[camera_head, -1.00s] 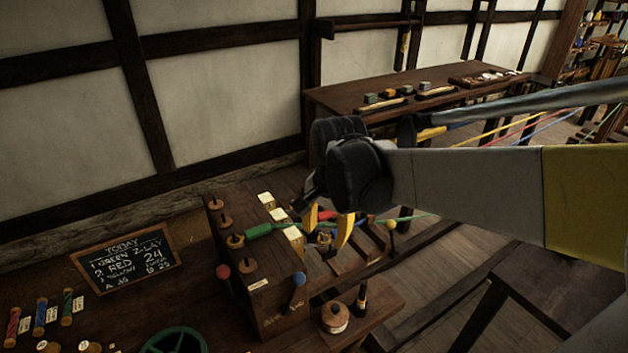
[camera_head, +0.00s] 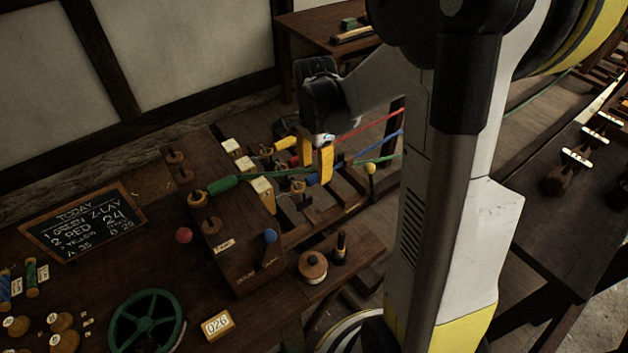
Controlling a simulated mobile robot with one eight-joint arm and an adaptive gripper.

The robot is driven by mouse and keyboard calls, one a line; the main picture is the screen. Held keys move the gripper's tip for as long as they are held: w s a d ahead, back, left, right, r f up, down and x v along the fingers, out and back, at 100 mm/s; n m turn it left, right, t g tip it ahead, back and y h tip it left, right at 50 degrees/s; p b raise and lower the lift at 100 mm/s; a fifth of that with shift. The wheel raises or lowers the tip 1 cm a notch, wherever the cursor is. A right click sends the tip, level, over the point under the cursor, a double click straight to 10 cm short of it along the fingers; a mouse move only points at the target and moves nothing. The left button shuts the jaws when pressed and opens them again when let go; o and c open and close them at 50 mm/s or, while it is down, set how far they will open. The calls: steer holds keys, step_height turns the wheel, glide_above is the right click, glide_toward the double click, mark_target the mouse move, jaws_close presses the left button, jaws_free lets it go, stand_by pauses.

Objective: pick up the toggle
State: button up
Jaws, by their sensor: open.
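No part is plainly recognisable as the toggle. A green cylinder (camera_head: 222,185) on a green strand lies across the dark wooden block (camera_head: 235,255). Other small candidates are a dark upright peg (camera_head: 341,246) beside a round spool (camera_head: 312,266) on the small shelf. My gripper (camera_head: 315,172) points down above the wooden frame right of the block. Its two yellow fingers are apart, with nothing seen between them. Red, blue and green strands pass close to the fingers; contact cannot be told.
Several pale tags and round wooden knobs sit on the block, with a red ball (camera_head: 183,235) and a blue ball (camera_head: 270,236) on levers. A chalkboard (camera_head: 83,220), green wheel (camera_head: 147,320) and bobbins occupy the left bench. A dark table (camera_head: 575,190) stands right.

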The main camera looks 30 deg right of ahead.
mark_target(314, 175)
step_height(314, 175, down, 4)
steer(key=shift+r+b, duration=0.2)
steer(key=shift+b, duration=0.4)
steer(key=shift+r, duration=0.1)
jaws_close()
steer(key=shift+r, duration=0.1)
step_height(314, 175, up, 5)
steer(key=p, duration=0.2)
steer(key=shift+f+p, duration=0.2)
steer(key=shift+p, duration=0.1)
steer(key=s+d+r+p, duration=0.3)
steer(key=s+d+r, duration=0.3)
steer(key=s, duration=0.4)
steer(key=shift+w+r, duration=0.1)
steer(key=shift+r, duration=0.05)
